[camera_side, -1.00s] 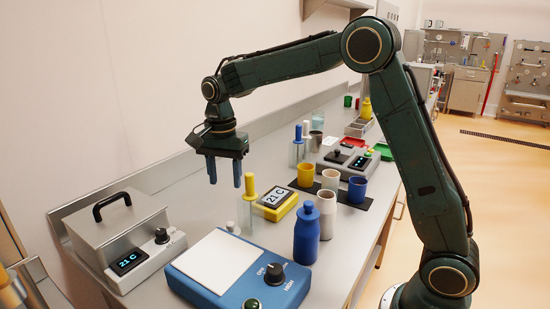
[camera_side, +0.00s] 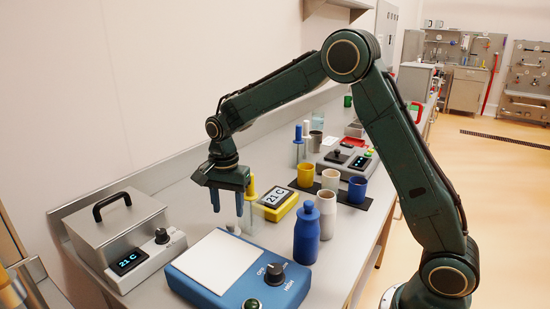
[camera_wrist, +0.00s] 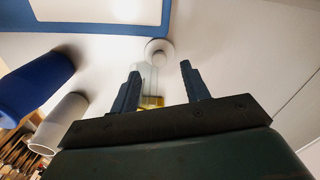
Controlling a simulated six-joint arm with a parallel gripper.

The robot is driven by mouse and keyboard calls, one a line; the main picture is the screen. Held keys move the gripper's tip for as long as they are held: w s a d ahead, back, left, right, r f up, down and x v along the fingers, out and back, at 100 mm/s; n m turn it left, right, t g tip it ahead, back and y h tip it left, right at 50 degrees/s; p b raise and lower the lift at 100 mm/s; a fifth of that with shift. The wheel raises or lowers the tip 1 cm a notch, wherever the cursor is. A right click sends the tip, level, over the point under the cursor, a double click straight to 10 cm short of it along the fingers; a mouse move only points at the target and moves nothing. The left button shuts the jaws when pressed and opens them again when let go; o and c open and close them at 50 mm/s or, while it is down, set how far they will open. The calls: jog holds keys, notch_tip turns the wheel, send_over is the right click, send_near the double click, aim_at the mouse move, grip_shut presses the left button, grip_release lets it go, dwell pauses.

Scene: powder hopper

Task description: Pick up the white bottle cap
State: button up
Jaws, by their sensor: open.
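A small white bottle cap (camera_side: 232,228) stands on the bench behind the blue hotplate's back corner. In the wrist view the white cap (camera_wrist: 158,48) is a round disc with a raised centre, lying beyond my fingertips and roughly between their lines. My gripper (camera_side: 227,211) is open and empty, its fingers pointing down above the cap, with a gap between the fingertips and the cap. The open fingers also show in the wrist view (camera_wrist: 160,68). A clear vial with a yellow stopper (camera_side: 252,183) stands close to the right finger, partly hidden by it.
The blue hotplate with its white top (camera_side: 215,258) is just in front of the cap. A blue bottle (camera_side: 307,236) and a yellow-framed display (camera_side: 277,205) stand to the right. A grey lidded box (camera_side: 118,232) is at the left. The bench wall runs behind.

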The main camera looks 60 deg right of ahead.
aim_at(230, 224)
jog(key=shift+s+f, duration=0.1)
jog(key=shift+f, duration=2.1)
grip_shut()
jog(key=shift+r, duration=0.15)
notch_tip(230, 224, up, 20)
jog(key=s+d+f+m, duration=0.1)
jog(key=s+d+m, duration=0.2)
jog(key=s+d, duration=0.4)
jog(key=s+d+f+m, duration=0.2)
jog(key=s+d, duration=0.4)
jog(key=s, duration=0.6)
jog(key=shift+s+d+m, duration=0.25)
jog(key=shift+d+m, duration=0.15)
jog(key=shift+m, duration=0.1)
